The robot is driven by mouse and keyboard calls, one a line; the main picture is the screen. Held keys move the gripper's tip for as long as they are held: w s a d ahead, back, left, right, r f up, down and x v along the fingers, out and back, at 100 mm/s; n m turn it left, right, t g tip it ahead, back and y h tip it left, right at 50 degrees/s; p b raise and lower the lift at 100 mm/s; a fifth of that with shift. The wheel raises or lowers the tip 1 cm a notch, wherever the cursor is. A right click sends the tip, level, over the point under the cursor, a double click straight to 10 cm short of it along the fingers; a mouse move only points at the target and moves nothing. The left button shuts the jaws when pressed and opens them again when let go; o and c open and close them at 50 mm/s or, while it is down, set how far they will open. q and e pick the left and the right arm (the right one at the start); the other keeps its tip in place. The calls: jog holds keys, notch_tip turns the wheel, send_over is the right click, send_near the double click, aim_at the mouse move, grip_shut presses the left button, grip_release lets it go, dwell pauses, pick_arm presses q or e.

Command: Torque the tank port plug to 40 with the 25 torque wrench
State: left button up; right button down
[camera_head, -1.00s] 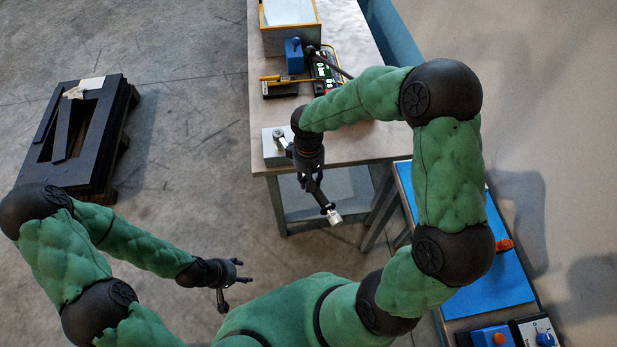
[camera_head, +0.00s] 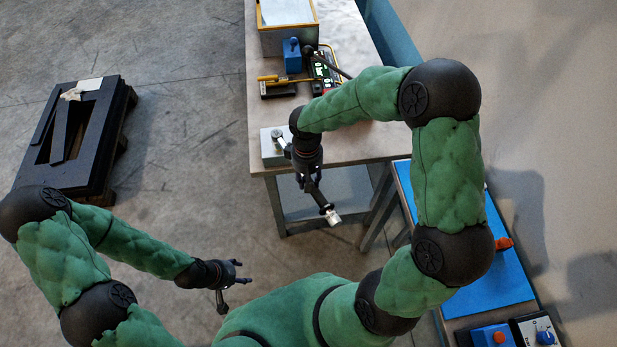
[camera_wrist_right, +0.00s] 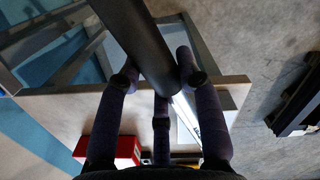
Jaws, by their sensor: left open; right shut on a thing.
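My right gripper (camera_head: 310,182) is shut on a torque wrench with a black handle (camera_wrist_right: 140,45). The wrench's pale end piece (camera_head: 333,218) sticks out past the table's front edge. Its silver shaft (camera_wrist_right: 187,115) runs from the fingers toward a light grey block (camera_head: 268,154) at the table's front left corner. The round silver head (camera_head: 277,134) is over that block. The port plug cannot be made out under the head, so I cannot tell whether they are engaged. My left gripper (camera_head: 236,276) is open and empty, low over the floor, well away from the table.
The table (camera_head: 350,145) also holds a blue block (camera_head: 292,57), a yellow-handled tool (camera_head: 275,78), a device with a green display (camera_head: 320,68) and a yellow-rimmed box (camera_head: 287,42). A blue-topped bench (camera_head: 500,295) stands at right. A dark pallet stack (camera_head: 75,140) is on the floor at left.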

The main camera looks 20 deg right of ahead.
jog(key=shift+w+f+b, duration=0.1)
jog(key=shift+f+b, duration=0.5)
jog(key=shift+f, duration=0.2)
jog(key=c, duration=1.4)
grip_release()
grip_shut()
